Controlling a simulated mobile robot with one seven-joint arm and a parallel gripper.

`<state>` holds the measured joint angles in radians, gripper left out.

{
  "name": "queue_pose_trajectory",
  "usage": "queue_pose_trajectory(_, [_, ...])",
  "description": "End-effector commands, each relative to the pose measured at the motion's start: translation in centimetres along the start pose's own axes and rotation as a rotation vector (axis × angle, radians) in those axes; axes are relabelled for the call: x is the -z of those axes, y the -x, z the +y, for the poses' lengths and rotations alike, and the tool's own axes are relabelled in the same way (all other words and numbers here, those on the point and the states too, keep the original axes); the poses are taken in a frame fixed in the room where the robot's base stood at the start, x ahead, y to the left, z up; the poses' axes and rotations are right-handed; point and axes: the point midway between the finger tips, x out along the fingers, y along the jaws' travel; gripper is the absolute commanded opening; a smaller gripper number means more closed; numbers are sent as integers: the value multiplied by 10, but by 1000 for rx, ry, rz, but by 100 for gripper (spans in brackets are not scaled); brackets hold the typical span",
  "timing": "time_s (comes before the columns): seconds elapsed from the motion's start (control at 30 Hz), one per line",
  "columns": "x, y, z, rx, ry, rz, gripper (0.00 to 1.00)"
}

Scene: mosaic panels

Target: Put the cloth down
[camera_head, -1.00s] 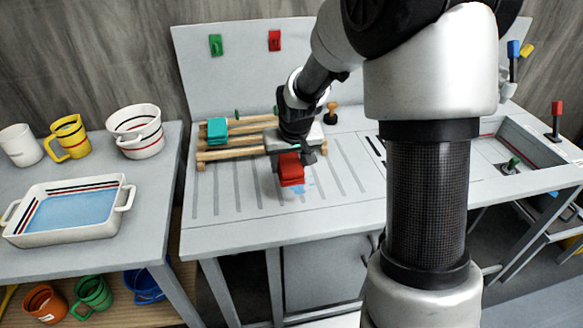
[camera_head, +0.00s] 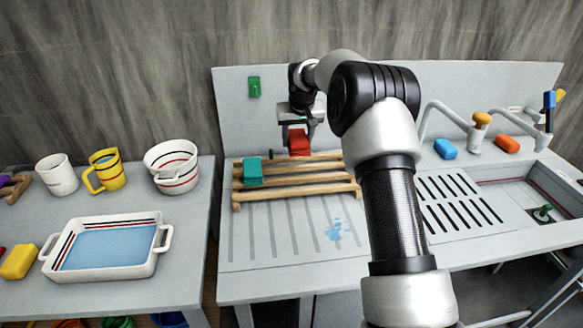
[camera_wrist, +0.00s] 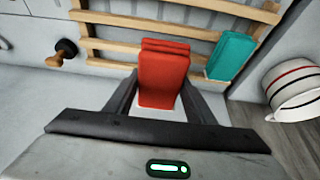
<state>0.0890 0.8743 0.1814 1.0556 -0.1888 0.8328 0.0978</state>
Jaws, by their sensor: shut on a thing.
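A folded red cloth (camera_head: 298,142) is in my gripper (camera_head: 299,128), at the back of the wooden slatted rack (camera_head: 318,189). In the wrist view the red cloth (camera_wrist: 163,75) sits between the two dark fingers, which are shut on it. The rack (camera_wrist: 120,22) also shows there, behind the cloth. I cannot tell whether the cloth touches the rack. A folded teal cloth (camera_head: 252,172) lies on the rack's left part, and it also shows in the wrist view (camera_wrist: 233,56).
A blue wet patch (camera_head: 337,231) marks the grooved drainboard (camera_head: 290,243) before the rack. A white basin of water (camera_head: 107,272), a yellow mug (camera_head: 106,170) and a striped bowl (camera_head: 171,180) stand on the left table. A blue sponge (camera_head: 445,149) lies at the back right.

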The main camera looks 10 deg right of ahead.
Motion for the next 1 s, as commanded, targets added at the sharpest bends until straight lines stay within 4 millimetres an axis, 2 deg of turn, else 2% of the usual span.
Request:
queue_pose_trajectory(0.07, [2, -5, 1, 0, -1, -1, 32])
queue_pose_trajectory(0.3, [-14, -45, 1, 0, -1, -3, 32])
queue_pose_trajectory(0.57, [-22, -66, 1, 0, -2, -1, 32])
queue_pose_trajectory(0.73, [-32, -88, 1, 0, -2, -2, 32])
queue_pose_trajectory(1.0, [-33, -92, 1, -1, -2, 2, 32])
